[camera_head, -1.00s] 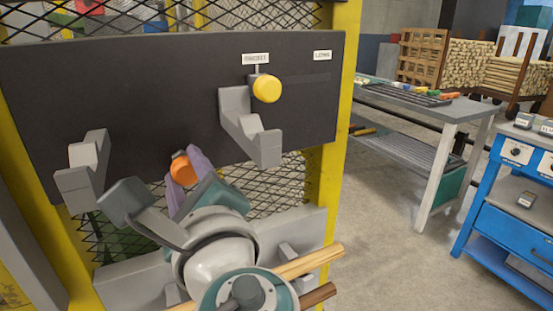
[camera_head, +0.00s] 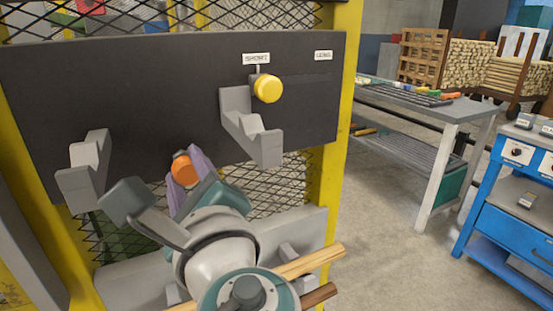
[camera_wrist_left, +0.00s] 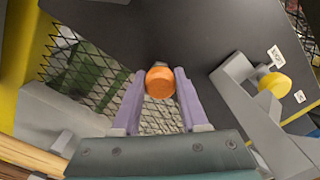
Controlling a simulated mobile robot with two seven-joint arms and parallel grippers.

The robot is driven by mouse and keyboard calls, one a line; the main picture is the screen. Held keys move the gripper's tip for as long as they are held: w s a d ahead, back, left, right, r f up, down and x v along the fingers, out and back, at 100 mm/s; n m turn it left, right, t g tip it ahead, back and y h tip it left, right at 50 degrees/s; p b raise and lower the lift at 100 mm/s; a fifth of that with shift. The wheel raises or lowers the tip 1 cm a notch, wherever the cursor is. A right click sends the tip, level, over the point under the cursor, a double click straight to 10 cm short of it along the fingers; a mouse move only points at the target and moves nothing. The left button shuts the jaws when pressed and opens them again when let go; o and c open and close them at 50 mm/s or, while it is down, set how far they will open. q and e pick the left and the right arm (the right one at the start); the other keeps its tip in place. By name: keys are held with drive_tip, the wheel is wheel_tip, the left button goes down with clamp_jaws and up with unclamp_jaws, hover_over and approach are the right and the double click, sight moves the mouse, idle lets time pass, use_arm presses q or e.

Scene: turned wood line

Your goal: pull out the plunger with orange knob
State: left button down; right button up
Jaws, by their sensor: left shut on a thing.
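The orange knob (camera_head: 184,169) shows in front of the lower edge of the dark panel (camera_head: 150,90). It also shows in the left wrist view (camera_wrist_left: 160,82), facing the camera. My left gripper (camera_head: 189,164) has purple fingers, one on each side of the orange knob. In the left wrist view the gripper (camera_wrist_left: 159,85) is shut on it, with the knob between the fingertips. The plunger's shaft behind the knob is hidden, so I cannot tell how far out it is. My right gripper is in neither view.
A yellow knob (camera_head: 267,88) sits below the SHORT label (camera_head: 257,58), with the LONG label (camera_head: 323,55) to its right. Grey V-shaped brackets (camera_head: 250,135) stick out from the panel. Wooden rods (camera_head: 310,262) lie at the lower right. A workbench (camera_head: 440,110) stands beyond.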

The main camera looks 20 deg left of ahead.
sight(187, 173)
use_arm(q)
drive_tip(key=p+v, duration=0.1)
drive_tip(key=v, duration=0.2)
drive_tip(key=shift+s, duration=0.1)
drive_tip(key=shift+d, duration=0.1)
drive_tip(key=c, duration=0.8)
unclamp_jaws()
drive_tip(key=shift+o, duration=0.6)
drive_tip(key=shift+s+d, duration=0.1)
drive_tip(key=shift+s, duration=0.05)
drive_tip(key=shift+o, duration=1.3)
